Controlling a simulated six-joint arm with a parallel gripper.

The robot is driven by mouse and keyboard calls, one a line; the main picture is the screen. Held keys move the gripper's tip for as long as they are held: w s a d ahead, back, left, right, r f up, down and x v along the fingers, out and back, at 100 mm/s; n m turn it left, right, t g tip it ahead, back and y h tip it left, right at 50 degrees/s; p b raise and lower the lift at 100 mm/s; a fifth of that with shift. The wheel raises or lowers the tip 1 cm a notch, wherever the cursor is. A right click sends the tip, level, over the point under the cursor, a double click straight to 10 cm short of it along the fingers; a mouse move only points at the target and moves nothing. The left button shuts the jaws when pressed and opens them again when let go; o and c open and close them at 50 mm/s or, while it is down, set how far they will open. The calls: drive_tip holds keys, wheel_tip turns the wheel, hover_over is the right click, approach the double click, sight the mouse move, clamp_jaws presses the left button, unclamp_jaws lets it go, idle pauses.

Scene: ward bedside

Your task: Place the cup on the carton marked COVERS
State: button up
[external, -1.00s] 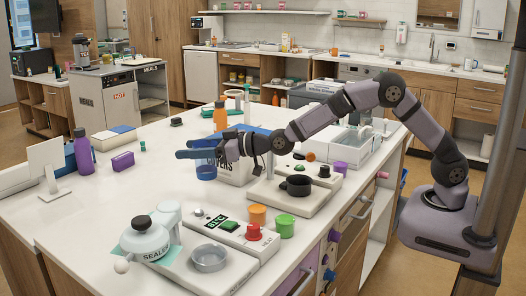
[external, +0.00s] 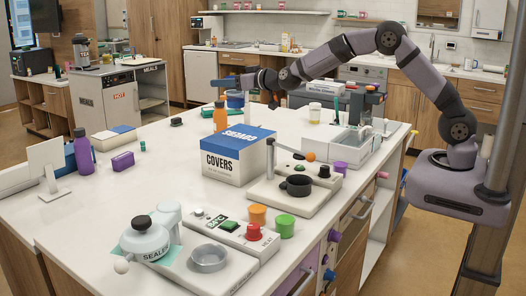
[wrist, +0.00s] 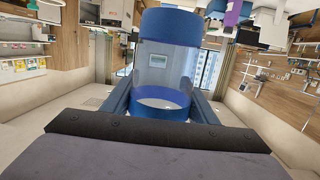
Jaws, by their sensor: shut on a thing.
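The cup is clear with blue bands; it fills the middle of the wrist view (wrist: 165,68) and shows small and blue in the external view (external: 235,100). My gripper (external: 229,83) is shut on the cup, with a finger on each side of it in the wrist view. The carton marked COVERS (external: 228,170) is a white box with a blue top, standing on the white counter. In the external view the cup is held up above the carton in the picture, apart from it. The carton's top shows no object on it.
An orange bottle (external: 220,118) stands just behind the carton. A white device with a black dish (external: 298,186) is to its right. Orange (external: 257,214) and green cups (external: 285,226) are in front.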

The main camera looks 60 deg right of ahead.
drive_tip(key=shift+m+h, duration=0.3)
drive_tip(key=shift+h, duration=0.1)
drive_tip(key=shift+d+f+p, duration=0.25)
drive_tip(key=shift+f+p, duration=0.1)
drive_tip(key=shift+f, duration=1.3)
drive_tip(key=shift+d+f+p, duration=0.25)
drive_tip(key=shift+f+p, duration=0.05)
drive_tip(key=shift+f, duration=1.3)
drive_tip(key=shift+d+f+p, duration=0.25)
drive_tip(key=shift+f+p, duration=0.1)
drive_tip(key=shift+f, duration=1.45)
drive_tip(key=shift+f, duration=0.3)
drive_tip(key=o, duration=1.1)
drive_tip(key=shift+r, duration=0.1)
